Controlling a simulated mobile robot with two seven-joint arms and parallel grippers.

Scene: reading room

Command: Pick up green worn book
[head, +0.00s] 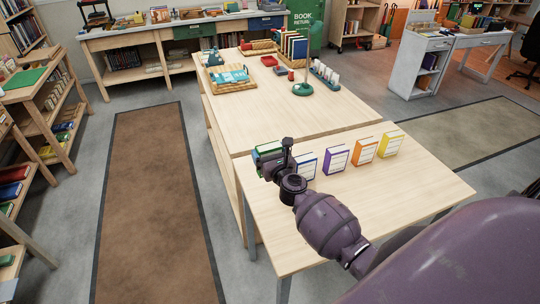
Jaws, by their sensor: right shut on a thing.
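The green book (268,148) is at the left end of a row of books on the near wooden table, mostly hidden behind my right gripper (268,163). My right gripper is shut on it. I cannot tell whether the book touches the table. My right arm reaches in from the lower right. My left gripper is out of view.
To the right of the green book stand a blue book (306,166), a purple book (336,159), an orange book (364,152) and a yellow book (390,145). The near table (400,205) is bare in front. Farther back are a basket (240,87) and a green lamp (303,89).

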